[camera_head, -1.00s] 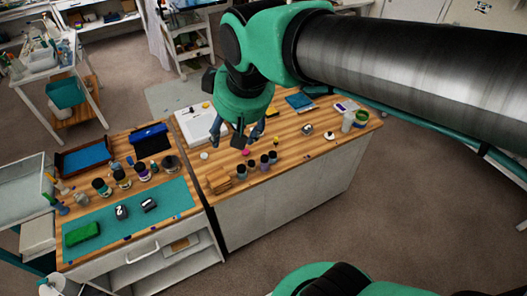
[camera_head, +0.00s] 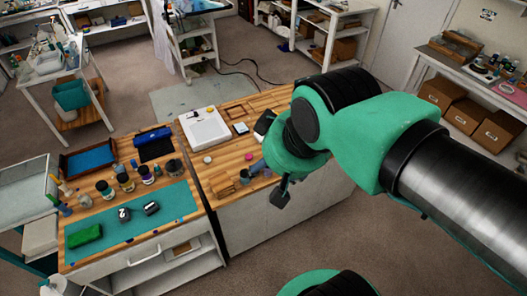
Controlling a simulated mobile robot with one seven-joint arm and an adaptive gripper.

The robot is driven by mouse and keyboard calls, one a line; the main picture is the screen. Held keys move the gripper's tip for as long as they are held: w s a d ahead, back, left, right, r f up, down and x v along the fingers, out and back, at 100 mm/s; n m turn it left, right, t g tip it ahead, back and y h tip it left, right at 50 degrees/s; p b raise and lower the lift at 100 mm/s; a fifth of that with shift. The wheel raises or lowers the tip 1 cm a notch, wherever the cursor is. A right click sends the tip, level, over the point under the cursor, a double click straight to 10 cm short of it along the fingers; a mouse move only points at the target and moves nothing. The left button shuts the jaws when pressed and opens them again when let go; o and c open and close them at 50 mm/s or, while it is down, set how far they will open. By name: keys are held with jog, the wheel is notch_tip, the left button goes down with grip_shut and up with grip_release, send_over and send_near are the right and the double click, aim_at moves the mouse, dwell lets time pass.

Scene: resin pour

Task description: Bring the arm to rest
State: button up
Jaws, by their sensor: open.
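My arm (camera_head: 370,145) comes in from the right edge and bends down at the centre right. My gripper (camera_head: 270,182) hangs over the front edge of the right workbench (camera_head: 225,155). Its fingers point down and to the left, and it is open with nothing seen between them. Part of the gripper is hidden behind the green wrist. The arm covers the right part of the workbench and what stands there.
The floor in front (camera_head: 230,275) is clear.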

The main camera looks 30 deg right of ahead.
notch_tip(320, 180, down, 13)
jog(key=b, duration=1.3)
dwell(1.2)
